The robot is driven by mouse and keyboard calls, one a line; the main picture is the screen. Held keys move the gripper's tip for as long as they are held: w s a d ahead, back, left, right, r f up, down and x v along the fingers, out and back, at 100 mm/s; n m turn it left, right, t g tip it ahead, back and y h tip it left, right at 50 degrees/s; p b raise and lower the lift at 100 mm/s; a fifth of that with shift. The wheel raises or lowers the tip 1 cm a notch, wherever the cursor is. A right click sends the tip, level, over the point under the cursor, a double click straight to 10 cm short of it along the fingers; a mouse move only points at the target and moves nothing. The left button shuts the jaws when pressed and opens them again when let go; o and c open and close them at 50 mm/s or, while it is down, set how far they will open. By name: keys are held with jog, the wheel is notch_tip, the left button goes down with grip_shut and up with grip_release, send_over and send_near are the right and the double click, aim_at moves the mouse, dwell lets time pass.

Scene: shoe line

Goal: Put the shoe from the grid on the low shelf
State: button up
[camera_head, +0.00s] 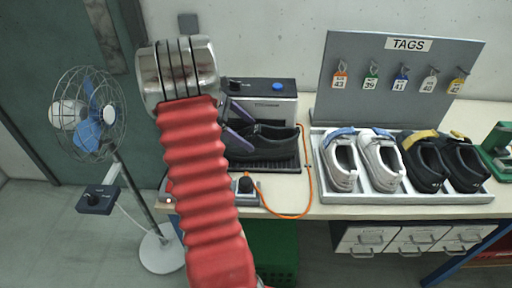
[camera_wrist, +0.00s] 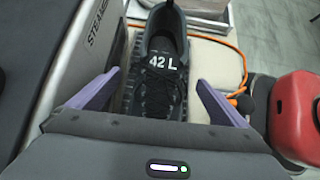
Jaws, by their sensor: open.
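A black shoe (camera_head: 264,141) lies on a dark grid (camera_head: 277,165) on the bench, partly hidden by my arm in the head view. In the wrist view the shoe (camera_wrist: 160,72) carries a white "42 L" mark and lies lengthwise between the fingers. My gripper (camera_wrist: 158,92) is open, with a purple finger on each side of the shoe and gaps between. In the head view the fingers (camera_head: 232,124) are at the shoe's left end. I cannot tell which surface is the low shelf.
A steamer box (camera_head: 262,88) stands behind the grid. An orange cable (camera_head: 306,190) loops over the bench front. To the right are a tray (camera_head: 408,199) of white and black shoes and a TAGS board (camera_head: 393,85). A fan (camera_head: 90,113) stands at left.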

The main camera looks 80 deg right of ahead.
aim_at(256, 137)
jog(key=shift+x, duration=2.25)
jog(key=shift+r, duration=0.1)
jog(key=c, duration=1.6)
notch_tip(256, 137, up, 18)
jog(key=shift+r, duration=0.1)
